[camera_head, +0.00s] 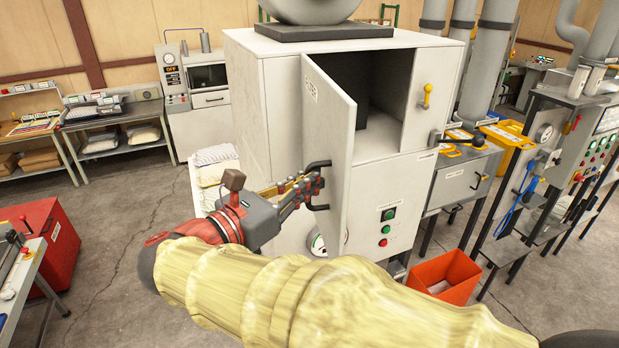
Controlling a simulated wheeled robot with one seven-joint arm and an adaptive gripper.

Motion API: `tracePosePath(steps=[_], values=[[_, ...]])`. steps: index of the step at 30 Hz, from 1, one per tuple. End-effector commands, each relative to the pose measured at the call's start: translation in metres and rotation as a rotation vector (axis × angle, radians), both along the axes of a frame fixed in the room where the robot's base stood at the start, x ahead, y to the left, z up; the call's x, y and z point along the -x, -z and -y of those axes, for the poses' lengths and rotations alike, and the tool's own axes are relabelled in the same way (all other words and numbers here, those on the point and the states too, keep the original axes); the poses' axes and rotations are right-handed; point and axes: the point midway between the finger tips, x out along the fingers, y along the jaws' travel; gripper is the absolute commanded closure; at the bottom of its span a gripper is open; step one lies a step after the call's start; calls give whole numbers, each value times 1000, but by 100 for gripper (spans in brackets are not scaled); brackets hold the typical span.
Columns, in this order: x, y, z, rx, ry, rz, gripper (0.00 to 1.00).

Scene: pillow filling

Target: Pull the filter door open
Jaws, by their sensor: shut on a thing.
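The filter door (326,141) is a pale grey panel on the front of a large light cabinet (272,95). It stands swung well out, and part of the dark opening (371,84) behind it shows. A black bar handle (318,165) sits on the door's outer face near its free edge. My gripper (312,187) is at this handle, with its fingers shut on it. My arm comes in from the lower right, in a yellow cover, and hides the cabinet's lower part.
An orange bin (444,277) stands on the floor right of the cabinet. A red cabinet (40,247) is at the left. A grey machine (465,177) stands close at the right. Folded sacks (214,172) lie left of the door. Floor is free at the left.

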Motion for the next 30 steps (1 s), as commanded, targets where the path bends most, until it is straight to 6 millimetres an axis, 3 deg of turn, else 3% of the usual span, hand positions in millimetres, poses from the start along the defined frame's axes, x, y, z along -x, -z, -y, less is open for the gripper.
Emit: tracePosePath(steps=[6, 7, 15, 25, 30], values=[[0, -1, 0, 0, 1, 0, 100], [0, -1, 0, 0, 1, 0, 92], [0, 0, 0, 0, 0, 0, 76], [1, 0, -1, 0, -1, 0, 76], [15, 0, -15, 0, -4, 0, 76]])
